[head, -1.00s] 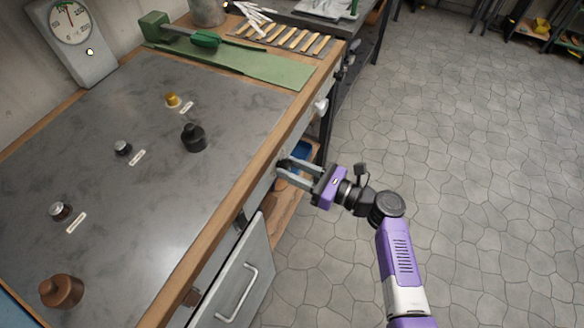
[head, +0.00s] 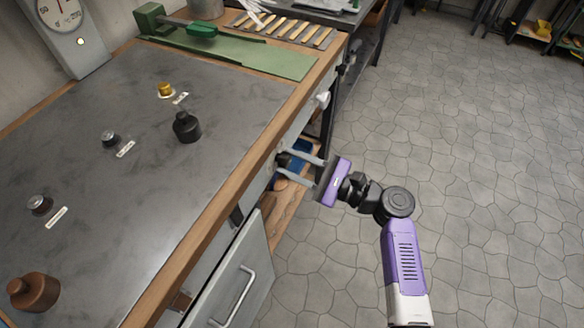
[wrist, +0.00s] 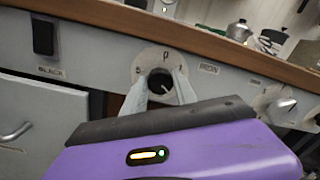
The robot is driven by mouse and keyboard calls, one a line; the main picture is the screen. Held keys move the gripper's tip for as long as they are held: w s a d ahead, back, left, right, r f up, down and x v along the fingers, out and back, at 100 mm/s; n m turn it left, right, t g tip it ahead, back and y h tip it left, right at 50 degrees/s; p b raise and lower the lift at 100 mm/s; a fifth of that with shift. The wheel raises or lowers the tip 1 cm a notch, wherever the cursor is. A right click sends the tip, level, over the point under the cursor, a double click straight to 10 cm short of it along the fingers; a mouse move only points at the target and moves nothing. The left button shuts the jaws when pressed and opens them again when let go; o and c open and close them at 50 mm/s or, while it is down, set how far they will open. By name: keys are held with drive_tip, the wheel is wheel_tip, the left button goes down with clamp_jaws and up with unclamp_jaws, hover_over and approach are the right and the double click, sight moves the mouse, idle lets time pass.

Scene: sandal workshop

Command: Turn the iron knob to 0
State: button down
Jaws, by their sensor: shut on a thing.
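A round black knob (wrist: 156,79) sits on a pale round dial plate (wrist: 148,56) on the bench's front panel. The IRON label (wrist: 208,68) is to its right in the wrist view. A 0 shows at the plate's top, with smaller marks either side. A short white line on the knob points toward the lower right; its exact reading is unclear. My gripper (wrist: 160,88) is shut on the knob, one finger on each side. In the head view my gripper (head: 281,164) reaches the panel from the right, and the knob is mostly hidden.
A pale knob (head: 323,98) is farther along the panel. A black switch (wrist: 43,37) is left of the dial. A drawer or door (head: 238,278) with a bar handle stands open nearby. Bottles and small pots stand on the benchtop (head: 150,200). The floor at right is clear.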

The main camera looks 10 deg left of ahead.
drive_tip(key=shift+f+n+g+y+b, duration=0.15)
drive_tip(key=shift+n+g+b, duration=0.15)
drive_tip(key=shift+n+b, duration=6)
drive_tip(key=shift+f+n+g+y+b, duration=0.15)
drive_tip(key=shift+n+g+b, duration=0.15)
drive_tip(key=shift+n+b, duration=6)
drive_tip(key=shift+r+n, duration=0.1)
drive_tip(key=shift+n, duration=0.2)
drive_tip(key=c, duration=1)
unclamp_jaws()
drive_tip(key=shift+r, duration=0.1)
drive_tip(key=shift+o, duration=0.2)
drive_tip(key=p+v, duration=0.2)
drive_tip(key=v, duration=0.5)
drive_tip(key=shift+d, duration=0.4)
